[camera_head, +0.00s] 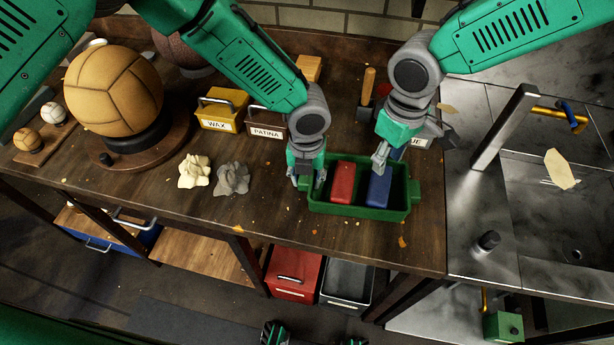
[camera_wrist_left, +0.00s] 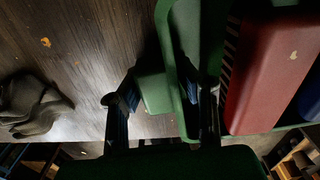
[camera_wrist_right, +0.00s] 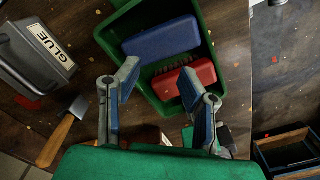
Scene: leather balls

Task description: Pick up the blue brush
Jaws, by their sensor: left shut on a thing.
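The blue brush (camera_head: 379,186) lies in the right part of a green tray (camera_head: 345,209), beside a red brush (camera_head: 342,182). In the right wrist view the blue brush (camera_wrist_right: 162,40) lies beyond the red brush, with dark bristles showing between them. My left gripper (camera_head: 306,176) is shut on the tray's left end; the left wrist view shows the green handle (camera_wrist_left: 155,92) between its fingers. My right gripper (camera_head: 381,158) is above the tray near the blue brush's far end. In the right wrist view its fingers (camera_wrist_right: 158,75) are apart with nothing between them.
A grey GLUE bin (camera_wrist_right: 35,55) stands close behind the tray, near a wood-handled tool (camera_wrist_right: 58,135). WAX (camera_head: 222,110) and PATINA (camera_head: 267,118) bins stand to the left. A large leather ball (camera_head: 113,88) sits on a stand. Rags lie left of the tray.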

